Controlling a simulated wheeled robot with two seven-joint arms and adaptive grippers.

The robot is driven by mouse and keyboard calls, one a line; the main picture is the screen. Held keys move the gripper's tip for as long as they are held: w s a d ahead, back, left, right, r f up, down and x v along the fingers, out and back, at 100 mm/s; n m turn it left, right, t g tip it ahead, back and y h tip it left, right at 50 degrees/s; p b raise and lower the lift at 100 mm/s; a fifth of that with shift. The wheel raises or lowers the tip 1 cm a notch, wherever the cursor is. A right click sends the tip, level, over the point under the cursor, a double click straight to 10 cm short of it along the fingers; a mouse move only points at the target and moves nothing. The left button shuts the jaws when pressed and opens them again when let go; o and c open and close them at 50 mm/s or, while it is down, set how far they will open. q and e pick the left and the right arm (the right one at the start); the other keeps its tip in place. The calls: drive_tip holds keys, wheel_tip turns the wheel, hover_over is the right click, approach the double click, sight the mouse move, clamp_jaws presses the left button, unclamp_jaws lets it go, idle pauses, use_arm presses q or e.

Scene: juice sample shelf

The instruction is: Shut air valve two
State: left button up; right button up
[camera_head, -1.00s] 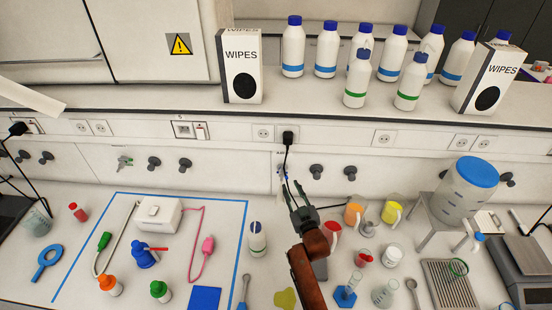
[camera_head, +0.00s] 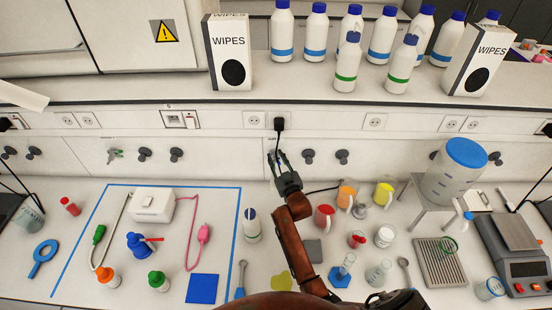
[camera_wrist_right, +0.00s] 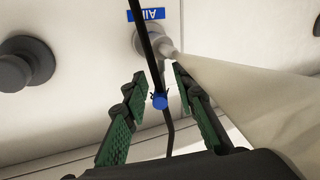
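A grey valve fitting (camera_wrist_right: 150,42) is on the wall under a blue air label (camera_wrist_right: 146,15) in the right wrist view. A small blue part (camera_wrist_right: 159,101), seemingly the valve's handle end, shows between my right fingers, apart from both. My right gripper (camera_wrist_right: 159,75) is open, with green-sided fingers on either side of it. In the head view my right gripper (camera_head: 280,161) is up at the wall below a black plug and hides most of this valve. The valve's number cannot be read. My left gripper is not in view.
A black cable (camera_wrist_right: 151,60) hangs across the valve, from the plug (camera_head: 279,123) in the head view. A pale tube (camera_wrist_right: 255,100) runs close to my right finger. Dark wall knobs (camera_head: 309,156) flank the gripper. Mugs, including a red one (camera_head: 324,216), and a bottle (camera_head: 251,226) stand below.

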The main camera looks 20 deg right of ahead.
drive_tip(key=shift+c, duration=0.7)
clamp_jaws()
